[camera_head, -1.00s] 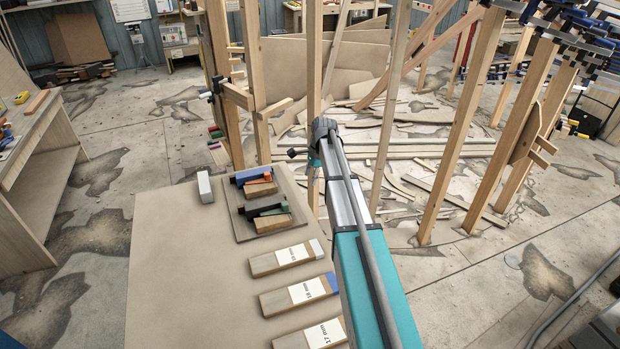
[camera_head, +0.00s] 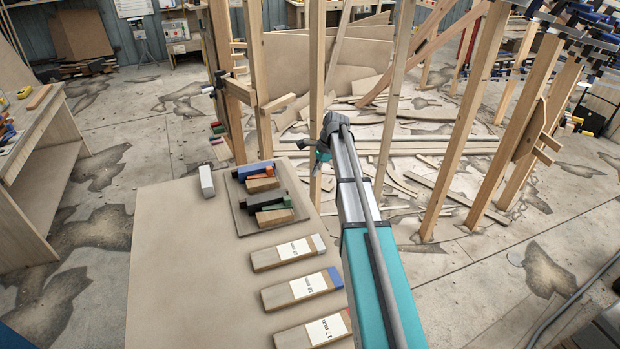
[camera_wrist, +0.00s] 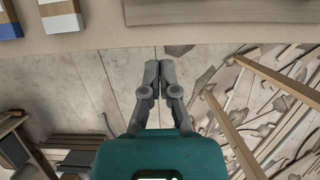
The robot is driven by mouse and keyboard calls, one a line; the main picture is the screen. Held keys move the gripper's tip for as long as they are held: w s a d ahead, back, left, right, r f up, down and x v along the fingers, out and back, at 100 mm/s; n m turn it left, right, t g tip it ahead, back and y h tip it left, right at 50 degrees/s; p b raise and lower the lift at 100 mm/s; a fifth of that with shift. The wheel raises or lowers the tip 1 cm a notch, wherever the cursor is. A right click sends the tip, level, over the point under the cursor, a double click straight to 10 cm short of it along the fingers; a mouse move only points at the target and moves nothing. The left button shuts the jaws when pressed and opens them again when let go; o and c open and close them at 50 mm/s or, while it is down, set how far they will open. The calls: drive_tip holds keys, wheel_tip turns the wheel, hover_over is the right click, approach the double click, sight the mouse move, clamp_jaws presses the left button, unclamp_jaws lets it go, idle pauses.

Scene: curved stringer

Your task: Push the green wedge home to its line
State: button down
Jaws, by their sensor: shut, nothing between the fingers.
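The green wedge (camera_head: 288,202) is small in the head view. It lies against a dark block and above a wooden block in the lower fixture on a grey-brown board (camera_head: 245,223). Its line is too small to make out. My gripper (camera_wrist: 152,68) is shut and empty in the wrist view, with its fingertips over the floor just off the table edge. In the head view my gripper (camera_head: 318,165) is right of the board, apart from the wedge. The wedge cannot be made out in the wrist view.
An orange wedge (camera_head: 269,171) sits in the upper fixture. A white block (camera_head: 207,181) stands left of the board. Labelled wooden blocks (camera_head: 287,253) lie below it on the table (camera_head: 190,270). Upright wooden posts (camera_head: 316,90) stand close beyond my gripper. The table's left part is clear.

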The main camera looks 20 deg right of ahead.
sight(288, 196)
drive_tip(key=shift+b+x, duration=4.35)
drive_tip(key=shift+x, duration=0.5)
drive_tip(key=a, duration=0.3)
drive_tip(key=shift+a, duration=0.5)
drive_tip(key=shift+a, duration=0.1)
drive_tip(key=shift+w+a, duration=0.2)
drive_tip(key=shift+a, duration=0.9)
drive_tip(key=shift+d, duration=0.15)
